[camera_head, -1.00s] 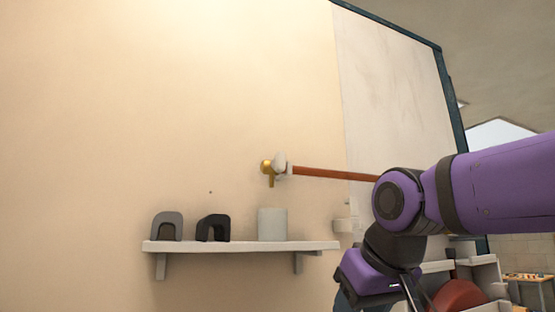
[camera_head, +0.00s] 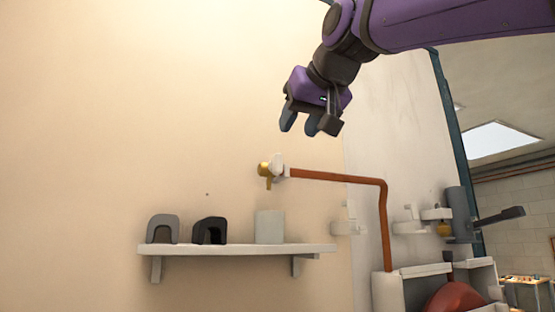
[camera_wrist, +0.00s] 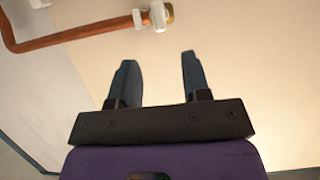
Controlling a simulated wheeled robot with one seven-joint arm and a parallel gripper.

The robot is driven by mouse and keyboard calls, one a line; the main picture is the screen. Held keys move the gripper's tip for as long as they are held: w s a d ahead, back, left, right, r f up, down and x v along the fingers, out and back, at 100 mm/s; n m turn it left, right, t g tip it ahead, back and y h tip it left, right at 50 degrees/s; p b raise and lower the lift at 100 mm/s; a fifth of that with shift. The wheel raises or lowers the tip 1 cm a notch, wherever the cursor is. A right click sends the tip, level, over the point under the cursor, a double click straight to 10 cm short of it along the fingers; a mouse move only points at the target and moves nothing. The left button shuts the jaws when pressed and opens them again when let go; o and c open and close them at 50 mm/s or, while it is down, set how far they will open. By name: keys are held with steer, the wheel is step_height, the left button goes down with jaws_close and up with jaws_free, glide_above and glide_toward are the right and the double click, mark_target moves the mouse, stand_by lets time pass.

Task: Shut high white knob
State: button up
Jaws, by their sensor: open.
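The white knob (camera_head: 277,166) sits on a brass valve (camera_head: 265,170) on the beige wall, at the left end of a copper pipe (camera_head: 338,177). In the wrist view the white knob (camera_wrist: 158,16) shows at the top, beyond my fingertips and slightly left of the middle of the gap, with the brass part at its right. My gripper (camera_head: 298,131) is open and empty, above and a little right of the knob, apart from it. It also shows in the wrist view (camera_wrist: 157,58), with two dark fingers spread.
Below the valve is a wall shelf (camera_head: 235,249) with a grey arch (camera_head: 163,228), a black arch (camera_head: 210,230) and a pale cylinder (camera_head: 269,226). The copper pipe bends down at right, near white fittings (camera_head: 410,220) and a grey cylinder with a handle (camera_head: 461,213). The wall left of the valve is clear.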

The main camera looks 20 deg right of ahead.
mark_target(280, 156)
steer(key=x, duration=1)
steer(key=shift+w+f, duration=0.15)
steer(key=shift+w, duration=0.15)
steer(key=shift+c, duration=0.2)
steer(key=c, duration=0.7)
